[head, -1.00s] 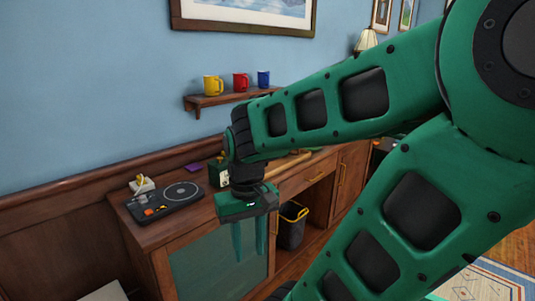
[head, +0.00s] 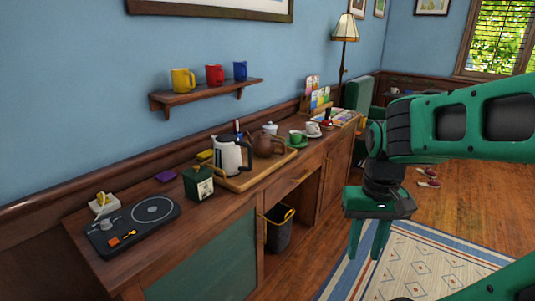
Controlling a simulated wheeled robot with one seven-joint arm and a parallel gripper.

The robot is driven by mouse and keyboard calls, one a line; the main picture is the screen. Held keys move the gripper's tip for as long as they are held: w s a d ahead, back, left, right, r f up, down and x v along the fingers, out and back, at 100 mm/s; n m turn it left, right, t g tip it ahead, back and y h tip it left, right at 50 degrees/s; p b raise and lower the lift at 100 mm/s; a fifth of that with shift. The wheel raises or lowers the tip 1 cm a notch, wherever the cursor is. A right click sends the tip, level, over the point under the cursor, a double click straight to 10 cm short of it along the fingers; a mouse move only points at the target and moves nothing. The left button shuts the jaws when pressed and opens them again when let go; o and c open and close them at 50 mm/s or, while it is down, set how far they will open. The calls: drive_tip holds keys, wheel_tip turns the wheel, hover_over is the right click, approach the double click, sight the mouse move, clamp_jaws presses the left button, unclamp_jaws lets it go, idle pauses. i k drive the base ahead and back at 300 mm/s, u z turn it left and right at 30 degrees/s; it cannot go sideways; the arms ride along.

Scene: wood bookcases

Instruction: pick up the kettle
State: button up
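The kettle (head: 229,158), pale with a dark handle, stands upright at the left end of a wooden tray (head: 243,182) on the long cabinet. A brown teapot (head: 268,144) stands just right of it on the same tray. My gripper (head: 366,246) hangs with its fingers pointing down, to the right of the cabinet, over the floor and rug. Its two green fingers are apart with nothing between them. It is well clear of the kettle, to its right and lower in the picture. Nothing hides the kettle's body.
A dark green box (head: 197,184) stands close left of the kettle, and a black device (head: 130,225) lies farther left. A green cup (head: 297,138) and a white cup (head: 313,129) are to the right. A shelf (head: 210,94) with three mugs hangs above. A bin (head: 279,232) sits below.

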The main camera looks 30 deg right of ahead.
sight(227, 156)
drive_tip(key=z, duration=0.2)
drive_tip(key=i, duration=1)
drive_tip(key=z, duration=0.5)
drive_tip(key=k, duration=1.3)
drive_tip(key=z, duration=0.7)
drive_tip(key=i, duration=1.6)
drive_tip(key=u, duration=0.6)
